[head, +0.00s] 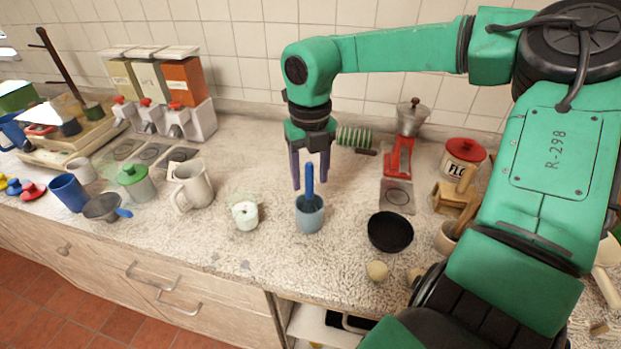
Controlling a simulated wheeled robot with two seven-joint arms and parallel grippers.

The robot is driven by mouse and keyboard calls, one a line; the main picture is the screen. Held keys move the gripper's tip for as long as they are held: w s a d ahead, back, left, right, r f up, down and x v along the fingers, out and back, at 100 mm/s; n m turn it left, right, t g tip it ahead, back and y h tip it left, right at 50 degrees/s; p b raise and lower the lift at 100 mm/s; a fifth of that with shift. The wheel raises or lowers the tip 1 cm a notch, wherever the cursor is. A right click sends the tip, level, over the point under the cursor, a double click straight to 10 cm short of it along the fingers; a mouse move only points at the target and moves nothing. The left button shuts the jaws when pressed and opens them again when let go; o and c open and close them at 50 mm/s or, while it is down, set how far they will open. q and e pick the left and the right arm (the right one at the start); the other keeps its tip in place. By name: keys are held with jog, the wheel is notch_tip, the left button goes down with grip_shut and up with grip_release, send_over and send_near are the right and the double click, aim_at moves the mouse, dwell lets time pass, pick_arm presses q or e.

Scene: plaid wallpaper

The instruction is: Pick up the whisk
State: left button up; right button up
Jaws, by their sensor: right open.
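A blue handle (310,176) stands upright in a small grey-blue cup (310,218) near the middle of the counter. It may be the whisk, but its lower end is hidden inside the cup, so I cannot tell for sure. My right gripper (310,184) points straight down above the cup. Its two dark fingers are open, one on each side of the upper handle in the picture. I cannot tell whether they touch it. My left gripper is not in view.
A white lidded jar (245,215) and a cream mug (193,187) stand left of the cup. A black round dish (390,231) lies to the right. A coffee grinder (400,160) and a flour tin (462,160) are farther back. The counter's front edge is close.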

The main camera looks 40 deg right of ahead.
jog(key=shift+a+f, duration=0.2)
jog(key=shift+f, duration=0.35)
jog(key=shift+d, duration=0.15)
jog(key=c, duration=0.9)
grip_shut()
